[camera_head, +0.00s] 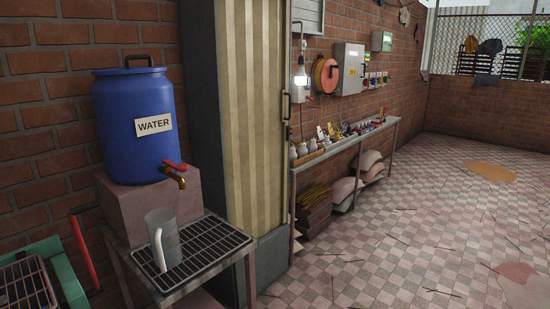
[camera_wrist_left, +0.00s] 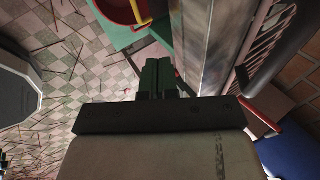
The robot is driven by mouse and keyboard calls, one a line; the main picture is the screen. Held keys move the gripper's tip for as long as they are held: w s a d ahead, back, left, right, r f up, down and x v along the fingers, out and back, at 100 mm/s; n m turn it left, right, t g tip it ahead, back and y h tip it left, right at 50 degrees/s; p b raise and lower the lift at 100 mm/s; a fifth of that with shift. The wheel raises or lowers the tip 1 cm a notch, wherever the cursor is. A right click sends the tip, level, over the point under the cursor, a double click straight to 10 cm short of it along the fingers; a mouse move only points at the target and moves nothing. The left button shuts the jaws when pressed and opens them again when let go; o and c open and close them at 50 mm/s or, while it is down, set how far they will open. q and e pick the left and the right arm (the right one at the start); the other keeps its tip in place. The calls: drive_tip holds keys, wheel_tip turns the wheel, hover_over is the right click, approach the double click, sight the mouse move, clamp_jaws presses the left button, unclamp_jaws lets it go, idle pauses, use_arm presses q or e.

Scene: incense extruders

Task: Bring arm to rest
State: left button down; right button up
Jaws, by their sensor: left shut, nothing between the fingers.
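My left gripper (camera_wrist_left: 158,78) shows in the left wrist view, its two dark green fingers pressed together with nothing between them. It is close to a green surface with a red and yellow rounded object beyond it. Neither of my grippers shows in the head view.
A blue water barrel (camera_head: 134,125) with a tap stands on a block (camera_head: 130,212). A pitcher (camera_head: 163,240) stands on the metal rack (camera_head: 215,250) below it. A long shelf (camera_head: 345,148) runs along the brick wall. Thin sticks litter the otherwise open tiled floor (camera_head: 390,245).

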use_arm(q)
drive_tip(key=w+d+f+h, duration=0.1)
drive_tip(key=d+f, duration=0.3)
drive_tip(key=d, duration=0.6)
drive_tip(key=w+d+f+t+h, duration=0.15)
drive_tip(key=d+f, duration=0.25)
drive_tip(key=d, duration=0.6)
drive_tip(key=w+d+f+h, duration=0.15)
drive_tip(key=d+f, duration=0.25)
drive_tip(key=d, duration=0.6)
drive_tip(key=d+r+n, duration=0.2)
drive_tip(key=d, duration=0.6)
drive_tip(key=d+r+n, duration=0.1)
drive_tip(key=d+r, duration=0.2)
drive_tip(key=d, duration=0.5)
drive_tip(key=s+d+r+n+g, duration=0.1)
drive_tip(key=s+r+n+g, duration=0.25)
drive_tip(key=s+r, duration=0.3)
wheel_tip(320, 180, down, 28)
drive_tip(key=s+g, duration=0.1)
drive_tip(key=s, duration=0.1)
drive_tip(key=s+a+f+g+y, duration=0.1)
drive_tip(key=s+a+f, duration=0.1)
drive_tip(key=s+f, duration=1.2)
drive_tip(key=shift+s+a+f, duration=0.25)
drive_tip(key=shift+s+a, duration=0.15)
drive_tip(key=shift+s, duration=0.6)
